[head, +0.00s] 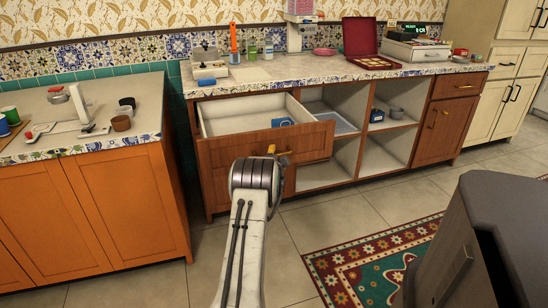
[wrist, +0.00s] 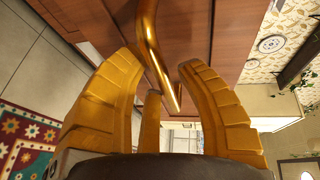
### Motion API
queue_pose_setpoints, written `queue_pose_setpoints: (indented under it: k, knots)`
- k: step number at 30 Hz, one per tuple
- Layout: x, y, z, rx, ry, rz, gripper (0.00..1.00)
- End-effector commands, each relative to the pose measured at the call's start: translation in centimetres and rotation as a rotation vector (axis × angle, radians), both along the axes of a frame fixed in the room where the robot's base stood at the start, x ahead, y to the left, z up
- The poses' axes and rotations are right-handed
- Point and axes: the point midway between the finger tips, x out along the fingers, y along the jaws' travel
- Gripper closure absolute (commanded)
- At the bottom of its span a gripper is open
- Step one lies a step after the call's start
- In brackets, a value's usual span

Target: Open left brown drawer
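The left brown drawer (head: 262,144) stands pulled well out of the counter, and its pale inside shows. A small blue box (head: 282,122) lies in it. Its brass handle (head: 284,154) is on the front, partly hidden by my gripper (head: 277,151). In the wrist view, the yellow fingers of my gripper (wrist: 158,62) are spread apart. The curved brass handle (wrist: 150,38) passes between them, with its end near the right finger. I see no clear closed grip on it. The brown drawer front (wrist: 105,22) fills the background there.
Open shelves (head: 332,105) and another brown drawer (head: 458,84) are to the right. An orange cabinet (head: 125,205) stands close on the left. A grey object (head: 478,235) is at the lower right. Tiled floor (head: 305,225) and a patterned rug (head: 365,265) lie in front.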

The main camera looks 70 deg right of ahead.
Motion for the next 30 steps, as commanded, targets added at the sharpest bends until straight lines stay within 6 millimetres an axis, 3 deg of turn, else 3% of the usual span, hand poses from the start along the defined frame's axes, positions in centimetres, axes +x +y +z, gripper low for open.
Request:
queue_pose_setpoints:
  k: [4, 17, 30]
  knots:
    - [-0.1, 0.0, 0.0, -0.001, -0.001, -0.002, 0.55]
    - [-0.4, 0.6, 0.3, -0.002, -0.002, -0.003, 0.55]
    - [-1.5, 5.6, 1.2, 0.0, -0.001, -0.002, 0.55]
